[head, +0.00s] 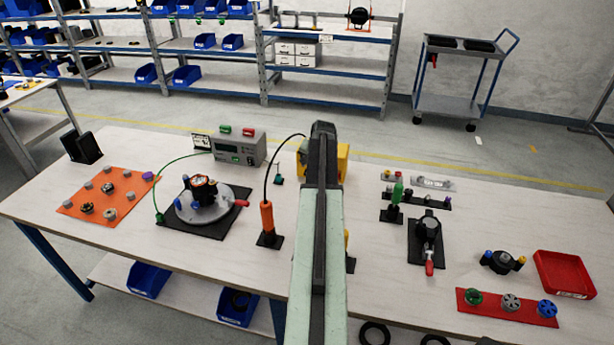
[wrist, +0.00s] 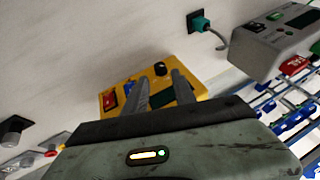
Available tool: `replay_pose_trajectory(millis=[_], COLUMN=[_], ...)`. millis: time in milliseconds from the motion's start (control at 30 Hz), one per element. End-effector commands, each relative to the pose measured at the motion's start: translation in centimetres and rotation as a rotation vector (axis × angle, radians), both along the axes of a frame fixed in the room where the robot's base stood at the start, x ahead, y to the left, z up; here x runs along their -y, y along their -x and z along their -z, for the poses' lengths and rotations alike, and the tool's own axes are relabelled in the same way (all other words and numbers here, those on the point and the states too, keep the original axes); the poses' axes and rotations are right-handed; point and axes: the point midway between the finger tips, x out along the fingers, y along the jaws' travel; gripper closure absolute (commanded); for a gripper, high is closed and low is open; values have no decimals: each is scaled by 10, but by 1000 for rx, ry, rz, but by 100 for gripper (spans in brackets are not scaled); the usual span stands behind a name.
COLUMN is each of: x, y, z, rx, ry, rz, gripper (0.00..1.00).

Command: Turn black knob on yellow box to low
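The yellow box (wrist: 118,88) shows in the wrist view, with a black knob (wrist: 160,68) near its far edge and a red switch (wrist: 108,100) towards its left end. My gripper (wrist: 160,78) is open, its two grey fingers apart and reaching over the box. The knob shows just past the gap between the fingertips; I cannot tell whether they touch it. The knob's pointer and labels are too small to read. In the head view, the yellow box (head: 343,162) is mostly hidden behind my arm, and the knob and fingers are hidden.
A grey instrument (head: 238,148) stands left of the yellow box. An orange-handled tool (head: 267,220) with a black cable stands left of my arm. A green-topped tool (head: 397,195) and a black clamp (head: 428,235) are to the right. Bare table lies between them.

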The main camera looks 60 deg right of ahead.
Motion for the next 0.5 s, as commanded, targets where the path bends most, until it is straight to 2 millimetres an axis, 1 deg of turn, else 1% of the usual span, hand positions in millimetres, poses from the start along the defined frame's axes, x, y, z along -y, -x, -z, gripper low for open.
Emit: replay_pose_trajectory(millis=[33, 200, 267, 367, 500], x=[3, 13, 16, 19, 19], y=[-4, -16, -20, -24, -25], z=[14, 44, 53, 59, 58], rx=[0, 0, 0, 0, 0], ry=[0, 0, 0, 0, 0], rz=[-1, -1, -1, -1, -1], gripper=[68, 68, 68, 68, 68])
